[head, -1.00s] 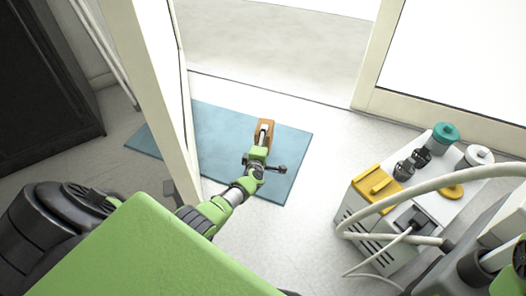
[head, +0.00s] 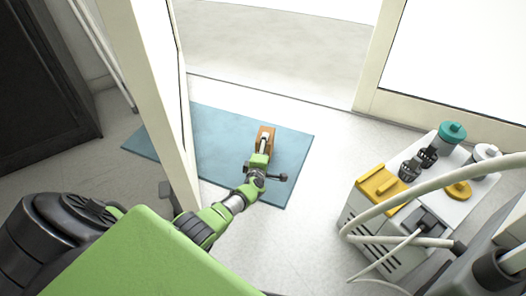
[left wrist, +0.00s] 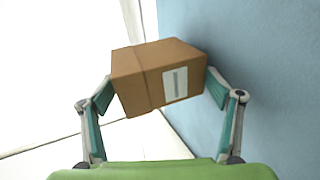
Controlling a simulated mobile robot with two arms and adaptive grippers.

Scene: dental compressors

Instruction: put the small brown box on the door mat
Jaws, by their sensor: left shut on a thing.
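The small brown box (head: 270,131) is above the blue door mat (head: 224,133) in the head view, near the mat's right part. My left gripper (head: 263,146) is shut on it. In the left wrist view the brown box (left wrist: 158,78) with a white label sits between the two fingers of my left gripper (left wrist: 160,92), one on each side. The door mat (left wrist: 265,70) fills the right of that view, with pale floor to the left. I cannot tell whether the box touches the mat. My right gripper is not in view.
An open door (head: 158,95) stands on the mat's left side, close to my left arm. A white compressor unit (head: 385,228) with yellow and teal parts and hoses stands at the right. Pale floor (head: 290,240) is clear between them. A dark cabinet (head: 45,90) is at far left.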

